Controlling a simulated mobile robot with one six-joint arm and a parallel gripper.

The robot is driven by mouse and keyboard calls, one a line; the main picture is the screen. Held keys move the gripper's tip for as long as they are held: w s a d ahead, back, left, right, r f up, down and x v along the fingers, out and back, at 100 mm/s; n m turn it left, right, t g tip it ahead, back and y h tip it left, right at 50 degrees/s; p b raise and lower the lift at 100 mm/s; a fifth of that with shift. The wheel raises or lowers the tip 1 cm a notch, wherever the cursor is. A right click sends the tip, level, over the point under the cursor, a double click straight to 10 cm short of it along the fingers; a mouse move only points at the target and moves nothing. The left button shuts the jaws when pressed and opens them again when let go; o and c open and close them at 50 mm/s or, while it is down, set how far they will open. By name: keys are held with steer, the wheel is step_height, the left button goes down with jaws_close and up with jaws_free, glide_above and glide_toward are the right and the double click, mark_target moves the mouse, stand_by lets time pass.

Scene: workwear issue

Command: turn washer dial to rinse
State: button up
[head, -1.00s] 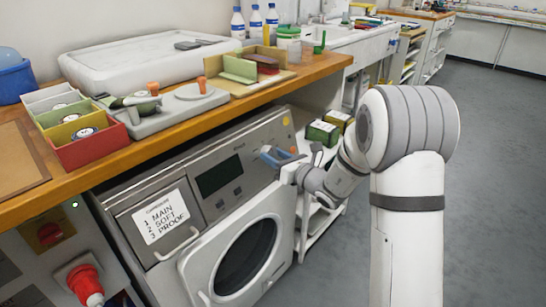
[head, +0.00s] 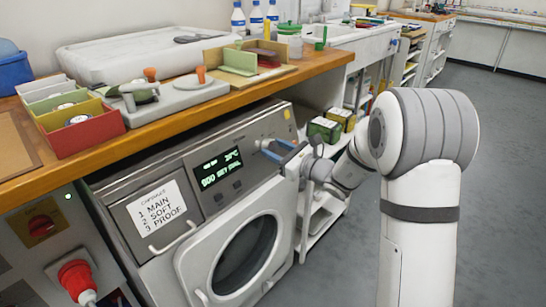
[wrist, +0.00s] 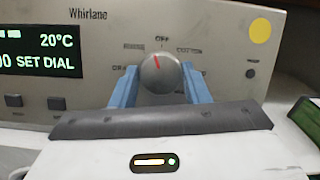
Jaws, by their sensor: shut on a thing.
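The washer (head: 200,275) stands under the wooden counter, with its dial at the upper right of the control panel. In the wrist view the dial (wrist: 160,76) is a round grey knob with a red pointer mark directed up, at or slightly left of OFF. A label that looks like RINSE is at its upper left, COTTON at its upper right; lower labels are partly hidden. My gripper (wrist: 158,70) has its blue fingers on either side of the dial, shut on it. The display (wrist: 42,50) reads SET DIAL and 20°C.
A drawer (head: 155,215) labelled MAIN, SOFT, PROOF is at the washer's left, above the round door (head: 243,252). The counter edge (head: 190,112) overhangs the panel. Green and yellow boxes (head: 325,130) stand on a shelf to the right. Open floor lies further right.

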steer(key=n, duration=0.1)
steer(key=n+b, duration=0.1)
steer(key=n+g+b, duration=0.1)
steer(key=shift+w+d+f+n+y, duration=0.1)
steer(key=shift+d+f+n+y, duration=0.1)
steer(key=shift+f+n+y, duration=0.15)
steer(key=shift+r+n+g+b, duration=0.2)
steer(key=shift+n+g+b, duration=0.3)
steer(key=shift+n+b, duration=0.4)
steer(key=shift+r+n, duration=0.1)
steer(key=shift+n, duration=0.25)
steer(key=o, duration=1)
steer(key=shift+y, duration=0.25)
steer(key=p+v, duration=0.2)
steer(key=v, duration=0.5)
steer(key=shift+d+r, duration=0.1)
steer(key=shift+d, duration=0.25)
